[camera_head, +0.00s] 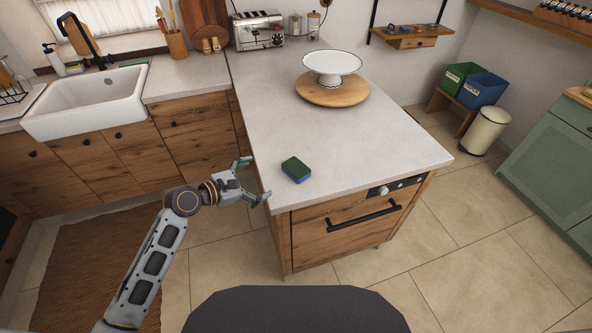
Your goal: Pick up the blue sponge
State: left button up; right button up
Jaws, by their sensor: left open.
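The blue sponge (297,175) has a dark green top and a blue side. It lies flat near the front left edge of the light countertop (345,138). My left gripper (256,180) is open and empty, just left of the counter's edge, with its fingers pointing right toward the sponge. A gap shows between the fingers and the sponge. My right gripper is not in view.
A white cake stand (332,64) stands on a round wooden board (333,91) further back. A toaster (259,31) is at the far end. A white sink (88,101) is at the left. The counter around the sponge is clear.

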pick_arm(q)
jog(key=shift+s+d+f+n, duration=0.1)
jog(key=shift+s+f+n, duration=0.05)
jog(key=shift+n, duration=0.95)
jog(key=shift+s+f+n, duration=0.1)
jog(key=shift+f+n, duration=0.05)
jog(key=shift+n, duration=0.95)
send_near(290, 172)
jog(key=shift+x, duration=2.4)
jog(key=shift+w, duration=0.15)
